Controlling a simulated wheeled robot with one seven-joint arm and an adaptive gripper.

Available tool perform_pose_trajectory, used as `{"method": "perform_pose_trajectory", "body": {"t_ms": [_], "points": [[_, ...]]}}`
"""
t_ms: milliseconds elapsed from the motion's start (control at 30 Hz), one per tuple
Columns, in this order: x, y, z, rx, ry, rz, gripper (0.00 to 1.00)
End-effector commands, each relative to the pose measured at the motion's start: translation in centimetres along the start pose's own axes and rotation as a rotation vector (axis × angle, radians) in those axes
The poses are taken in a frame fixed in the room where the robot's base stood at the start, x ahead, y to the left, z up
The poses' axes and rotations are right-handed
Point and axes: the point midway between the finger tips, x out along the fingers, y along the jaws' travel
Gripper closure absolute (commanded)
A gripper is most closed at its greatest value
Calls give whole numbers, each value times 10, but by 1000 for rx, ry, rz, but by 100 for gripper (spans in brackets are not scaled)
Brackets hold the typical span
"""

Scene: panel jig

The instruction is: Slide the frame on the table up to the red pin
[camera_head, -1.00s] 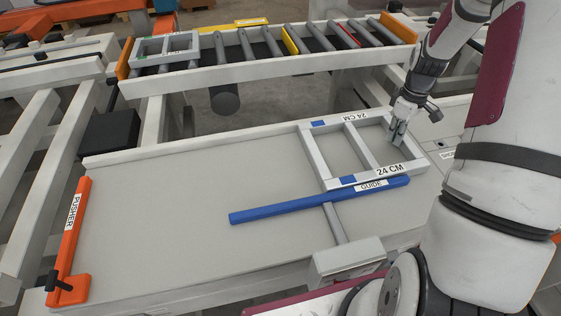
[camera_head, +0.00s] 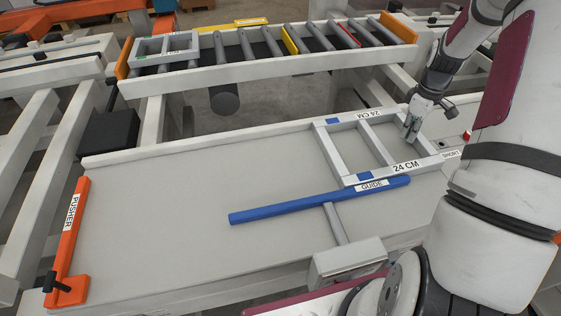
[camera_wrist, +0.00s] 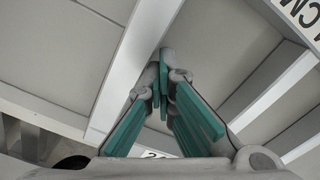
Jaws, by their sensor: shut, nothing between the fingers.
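The grey frame (camera_head: 333,150), with two openings and "24 CM" labels, lies flat on the table (camera_head: 200,180). Its near bar runs along the blue guide (camera_head: 300,207), at the guide's right end. My gripper (camera_head: 410,137) is shut and empty, pointing down at the right part of the frame. In the wrist view, my closed fingers (camera_wrist: 165,85) are beside a light bar of the frame (camera_wrist: 130,70); contact cannot be told. A small red spot (camera_head: 466,135), perhaps the red pin, shows right of the frame, partly hidden by my arm.
A "SHORT" label (camera_head: 451,154) is by the frame's right end. An orange pusher (camera_head: 68,235) stands at the table's left edge. A roller conveyor (camera_head: 270,65) behind the table carries another small frame (camera_head: 166,47). The table's left and middle are clear.

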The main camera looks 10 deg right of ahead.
Motion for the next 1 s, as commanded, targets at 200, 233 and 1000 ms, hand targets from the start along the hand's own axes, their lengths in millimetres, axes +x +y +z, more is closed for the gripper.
{"method": "perform_pose_trajectory", "body": {"t_ms": [200,233,1000], "points": [[0,10,5,0,0,1,100],[0,11,6,0,0,1,100],[0,29,16,-1,0,1,100]]}}
